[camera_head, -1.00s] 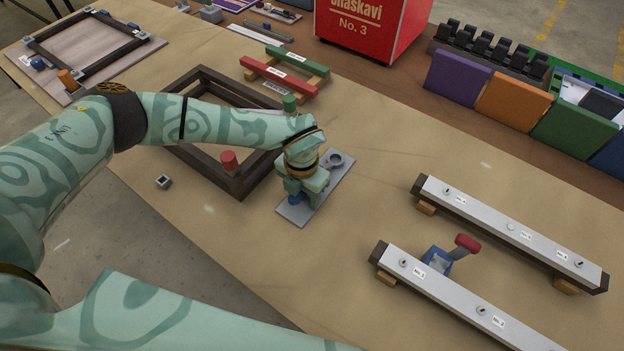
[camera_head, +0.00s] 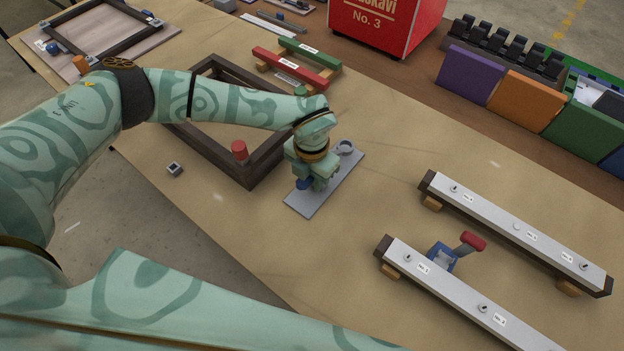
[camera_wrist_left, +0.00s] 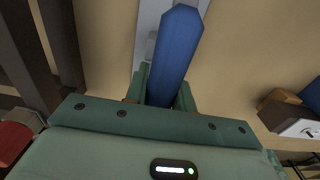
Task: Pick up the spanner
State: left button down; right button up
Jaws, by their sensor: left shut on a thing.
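My left gripper (camera_head: 314,183) is shut on the handle above this plate, and hides much of the spanner. In the left wrist view, the blue handle (camera_wrist_left: 177,50) passes between the fingers of my left gripper (camera_wrist_left: 162,92). The spanner appears slightly above the plate. My right gripper is not in view.
A dark frame (camera_head: 240,172) with a red knob (camera_head: 239,150) lies left of the plate. Two silver bars (camera_head: 515,226) on blocks lie to the right, with a red-handled tool (camera_head: 470,242) between them. Bare tabletop lies between plate and bars.

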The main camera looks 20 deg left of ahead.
aim_at(303, 188)
pick_arm(q)
jog(key=s+r, duration=0.1)
jog(key=r, duration=0.1)
jog(key=s+r+p, duration=0.1)
jog(key=s+r, duration=0.1)
jog(key=s+r+p, duration=0.1)
jog(key=r, duration=0.1)
jog(key=shift+s+a+r, duration=0.15)
jog(key=shift+s+r, duration=0.1)
jog(key=shift+s, duration=0.05)
jog(key=s+r+p, duration=0.1)
jog(key=s+r, duration=0.3)
jog(key=s, duration=0.5)
jog(key=shift+s+a, duration=0.2)
jog(key=shift+a, duration=0.1)
notch_tip(303, 188, up, 4)
jog(key=p, duration=0.3)
